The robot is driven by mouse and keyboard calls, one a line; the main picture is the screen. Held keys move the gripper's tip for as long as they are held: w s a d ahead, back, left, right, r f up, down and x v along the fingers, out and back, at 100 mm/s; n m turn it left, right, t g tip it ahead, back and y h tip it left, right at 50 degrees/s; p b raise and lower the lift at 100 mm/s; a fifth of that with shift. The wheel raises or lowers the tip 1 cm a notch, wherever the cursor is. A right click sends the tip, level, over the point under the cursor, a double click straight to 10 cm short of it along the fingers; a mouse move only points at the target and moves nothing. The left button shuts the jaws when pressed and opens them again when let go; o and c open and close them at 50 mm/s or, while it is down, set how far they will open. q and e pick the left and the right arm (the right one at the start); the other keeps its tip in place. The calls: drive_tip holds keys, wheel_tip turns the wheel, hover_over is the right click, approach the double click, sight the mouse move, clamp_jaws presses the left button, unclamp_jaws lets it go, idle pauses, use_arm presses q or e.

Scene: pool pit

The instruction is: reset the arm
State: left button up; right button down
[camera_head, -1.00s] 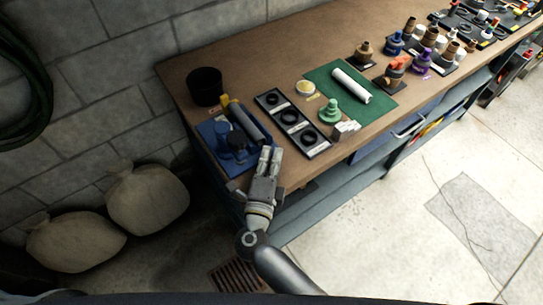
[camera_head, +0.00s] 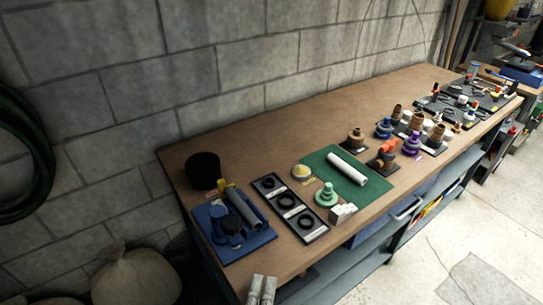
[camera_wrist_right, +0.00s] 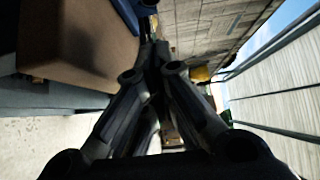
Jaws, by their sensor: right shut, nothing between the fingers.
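My right gripper (camera_head: 262,289) shows only by its fingertips at the bottom edge of the head view, near the front left corner of the workbench (camera_head: 290,118). The fingers are together with nothing between them. In the right wrist view the dark fingers of the right gripper (camera_wrist_right: 155,65) meet ahead of the camera, with the brown bench top to their left. My left gripper is not in view.
On the bench are a blue tray (camera_head: 258,238) with a blue fixture, a black cup (camera_head: 203,170), a black ring holder (camera_head: 313,236), a green mat (camera_head: 319,163) with a white roll (camera_head: 347,169), and several fittings. Sacks (camera_head: 138,278) lie on the floor at left.

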drive_tip(key=a+r+n+y, duration=0.1)
drive_tip(key=n+y, duration=0.3)
drive_tip(key=a+r+n+g+y, duration=0.1)
drive_tip(key=r+n+y, duration=0.1)
drive_tip(key=n+y, duration=0.2)
drive_tip(key=w+a+r+n+y, duration=0.1)
drive_tip(key=n+y, duration=0.3)
drive_tip(key=n, duration=0.2)
drive_tip(key=shift+w+r+g, duration=0.1)
drive_tip(key=shift+r+g, duration=0.2)
drive_tip(key=shift+r, duration=0.05)
drive_tip(key=s+d+f+n+g+h, duration=0.3)
drive_tip(key=s+d+f+g, duration=0.15)
drive_tip(key=d, duration=0.45)
drive_tip(key=s+d+f+n+g+h, duration=0.25)
drive_tip(key=s+d+f+g, duration=0.2)
drive_tip(key=d, duration=0.45)
drive_tip(key=s+d+f+n+g+h, duration=0.2)
drive_tip(key=s+d+f+g+h, duration=0.25)
drive_tip(key=d, duration=0.45)
wheel_tip(320, 180, down, 26)
drive_tip(key=s+f+y, duration=0.1)
drive_tip(key=s, duration=0.1)
drive_tip(key=s+d+f+g, duration=0.1)
drive_tip(key=s+d+f, duration=0.1)
drive_tip(key=s+f, duration=1.2)
drive_tip(key=shift+s+d+n+g, duration=0.15)
drive_tip(key=shift+s+n+g, duration=0.2)
drive_tip(key=shift+s, duration=0.85)
